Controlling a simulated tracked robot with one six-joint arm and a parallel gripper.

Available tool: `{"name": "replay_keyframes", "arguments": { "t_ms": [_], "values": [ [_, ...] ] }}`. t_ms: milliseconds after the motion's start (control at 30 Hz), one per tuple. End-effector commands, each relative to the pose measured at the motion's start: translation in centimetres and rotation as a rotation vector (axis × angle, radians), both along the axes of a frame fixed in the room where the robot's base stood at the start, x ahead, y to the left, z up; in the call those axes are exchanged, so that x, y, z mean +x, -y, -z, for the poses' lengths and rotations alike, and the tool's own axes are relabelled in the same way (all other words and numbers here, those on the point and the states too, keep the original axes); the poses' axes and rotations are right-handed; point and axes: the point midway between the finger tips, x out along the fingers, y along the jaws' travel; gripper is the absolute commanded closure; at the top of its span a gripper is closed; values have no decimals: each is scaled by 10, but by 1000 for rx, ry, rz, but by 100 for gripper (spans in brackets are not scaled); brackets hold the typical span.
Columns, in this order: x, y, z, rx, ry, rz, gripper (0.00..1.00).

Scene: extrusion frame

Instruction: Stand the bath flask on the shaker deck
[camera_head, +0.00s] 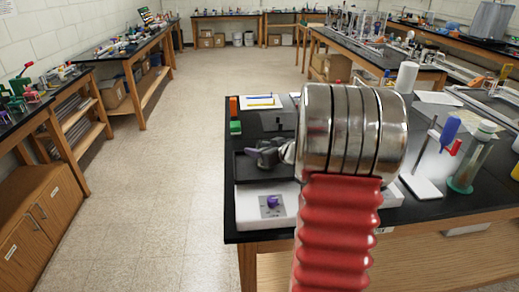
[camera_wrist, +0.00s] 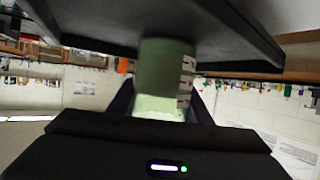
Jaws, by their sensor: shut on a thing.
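The bath flask (camera_wrist: 163,65) is a greenish vessel with white marks on its side. In the wrist view it sits between the fingers of my gripper (camera_wrist: 162,100), which is shut on it. The flask's far end meets a dark slab, which looks like the shaker deck (camera_wrist: 235,30); I cannot tell whether they touch. In the head view the shaker (camera_head: 262,208) has a white body with a purple knob, and its black deck (camera_head: 250,170) lies above. My arm hides the flask and much of the shaker there.
The shaker stands on a black-topped bench (camera_head: 242,237). To the right are a clamp stand (camera_head: 422,186) with blue and red parts and a tall clear cylinder (camera_head: 470,165). The floor at left is clear.

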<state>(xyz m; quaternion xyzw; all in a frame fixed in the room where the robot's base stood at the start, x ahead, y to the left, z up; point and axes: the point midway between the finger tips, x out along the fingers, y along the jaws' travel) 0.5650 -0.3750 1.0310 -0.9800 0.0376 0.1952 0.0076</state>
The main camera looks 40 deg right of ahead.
Motion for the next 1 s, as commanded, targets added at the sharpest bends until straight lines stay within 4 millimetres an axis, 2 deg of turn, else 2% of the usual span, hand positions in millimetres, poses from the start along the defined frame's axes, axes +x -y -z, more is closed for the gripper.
{"name": "replay_keyframes", "arguments": {
  "t_ms": [233, 267, 500, 867, 1000],
  "values": [
    [0, 0, 2, -1, 0, -1, 79],
    [0, 0, 2, -1, 0, -1, 55],
    [0, 0, 2, -1, 0, -1, 38],
    [0, 0, -1, 0, 1, 0, 37],
    [-10, -1, -5, -1, 1, 0, 37]
  ]
}}
